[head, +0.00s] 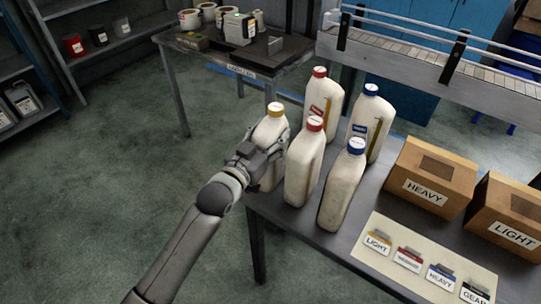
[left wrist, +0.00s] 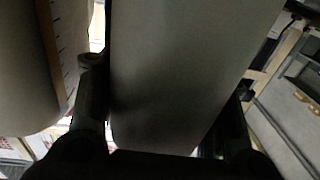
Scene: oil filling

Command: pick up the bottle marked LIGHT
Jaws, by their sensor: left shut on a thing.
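A cream bottle with a yellow cap (head: 273,127) is at the left edge of the bottle table (head: 300,225). My left gripper (head: 265,155) is shut on it from the left side. In the left wrist view the bottle's plain side (left wrist: 190,70) fills the space between the two dark fingers. The bottle looks upright; I cannot tell whether its base touches the table. Its label is hidden. The sample card (head: 420,262) on the table shows a yellow tag marked LIGHT (head: 377,241). My right gripper is not in view.
Two red-capped bottles (head: 304,165) and two blue-capped bottles (head: 343,185) stand close to the right. Boxes marked HEAVY (head: 428,180) and LIGHT (head: 508,218) stand farther right. A conveyor (head: 440,60) runs behind. Floor left of the table is clear.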

